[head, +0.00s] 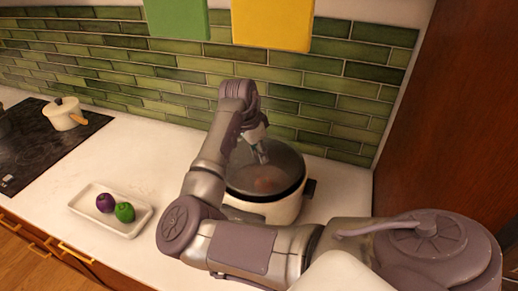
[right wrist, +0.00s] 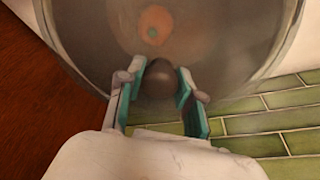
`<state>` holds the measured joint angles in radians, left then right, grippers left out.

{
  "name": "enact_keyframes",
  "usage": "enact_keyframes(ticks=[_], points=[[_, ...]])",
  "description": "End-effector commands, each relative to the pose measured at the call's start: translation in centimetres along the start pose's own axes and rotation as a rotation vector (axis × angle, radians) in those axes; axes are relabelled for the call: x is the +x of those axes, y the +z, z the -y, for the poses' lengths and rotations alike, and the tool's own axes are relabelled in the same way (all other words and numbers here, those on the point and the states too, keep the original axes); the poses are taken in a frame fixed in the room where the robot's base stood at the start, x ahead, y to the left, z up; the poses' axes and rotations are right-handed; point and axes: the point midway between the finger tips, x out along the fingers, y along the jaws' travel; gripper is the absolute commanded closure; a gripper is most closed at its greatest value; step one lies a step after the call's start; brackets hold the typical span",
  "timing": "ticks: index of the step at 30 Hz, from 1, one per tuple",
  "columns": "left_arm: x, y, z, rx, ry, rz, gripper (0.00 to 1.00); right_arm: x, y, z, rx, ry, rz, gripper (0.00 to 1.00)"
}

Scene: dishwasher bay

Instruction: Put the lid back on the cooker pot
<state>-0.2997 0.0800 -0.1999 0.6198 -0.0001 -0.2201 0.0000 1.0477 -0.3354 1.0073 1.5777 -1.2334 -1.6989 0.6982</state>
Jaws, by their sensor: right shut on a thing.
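The cooker pot (head: 278,210) is a white cooker with a dark side handle, on the counter near the tiled wall. Its round glass lid (head: 286,163) shows over the pot's mouth, and I cannot tell whether its rim is fully seated. My right gripper (head: 262,156) is above the lid, shut on its dark knob. In the right wrist view the two fingers stand on either side of the knob (right wrist: 159,82), with the clear lid (right wrist: 220,45) beyond. Something orange (right wrist: 154,26) shows through the glass. My left gripper is not in view.
A white tray (head: 85,212) with a purple and a green vegetable lies on the counter to the left. A cream pan (head: 64,116) stands on the black hob (head: 40,150). A tall wooden panel (head: 440,120) closes off the right. Green tiles (head: 340,110) back the counter.

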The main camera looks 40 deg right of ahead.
Motion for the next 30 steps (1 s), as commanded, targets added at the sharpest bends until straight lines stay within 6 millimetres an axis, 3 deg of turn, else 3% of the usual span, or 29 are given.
enact_keyframes(ticks=[6, 7, 12, 18, 19, 23, 30], points=[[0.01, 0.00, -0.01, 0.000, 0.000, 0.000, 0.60, -0.07, -0.05, 0.03, 0.001, -0.001, -0.001, 1.00], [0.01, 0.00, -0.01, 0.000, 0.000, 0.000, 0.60, -0.07, -0.06, 0.03, 0.001, -0.001, -0.001, 0.63], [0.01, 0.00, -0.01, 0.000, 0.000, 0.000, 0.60, -0.05, -0.05, 0.01, 0.001, -0.001, -0.001, 0.35], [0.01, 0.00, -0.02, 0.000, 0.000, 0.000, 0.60, -0.01, -0.02, 0.00, 0.000, 0.000, -0.001, 0.35], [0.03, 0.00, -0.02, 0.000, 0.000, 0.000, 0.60, 0.08, 0.03, -0.03, 0.000, 0.001, 0.001, 0.34], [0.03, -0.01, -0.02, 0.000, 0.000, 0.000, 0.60, 0.07, 0.03, -0.02, -0.001, 0.001, 0.001, 0.12], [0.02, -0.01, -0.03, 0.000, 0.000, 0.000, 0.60, 0.03, 0.02, -0.01, 0.000, 0.000, 0.000, 0.10]])
